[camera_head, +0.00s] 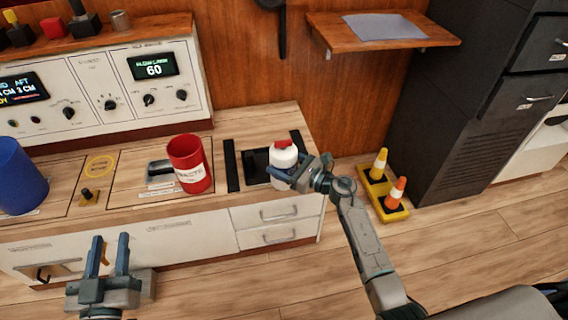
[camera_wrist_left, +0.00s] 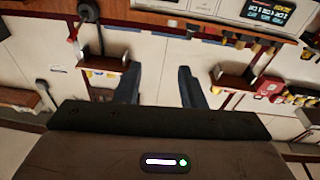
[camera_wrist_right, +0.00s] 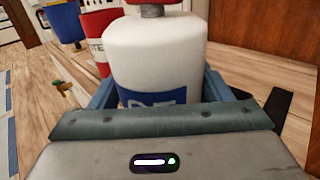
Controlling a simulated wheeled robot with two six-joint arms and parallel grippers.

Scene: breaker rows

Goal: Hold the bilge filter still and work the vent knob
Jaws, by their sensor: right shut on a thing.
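The bilge filter, a white bottle-shaped body (camera_head: 283,170) with a blue label, stands upright at the right end of the wooden counter. Its red vent knob (camera_head: 283,143) sits on top. My right gripper (camera_head: 291,174) is shut on the white body from the right side. In the right wrist view the body (camera_wrist_right: 156,50) fills the space between the fingers, and its label is partly hidden. My left gripper (camera_head: 108,256) is open and empty, low in front of the counter at the left. It also shows open in the left wrist view (camera_wrist_left: 158,85).
A red labelled cup (camera_head: 189,165) stands left of the filter, and a blue cup (camera_head: 18,178) at the far left. A panel with knobs and displays (camera_head: 92,92) backs the counter. A yellow tray (camera_head: 385,205) with cones is on the floor at right.

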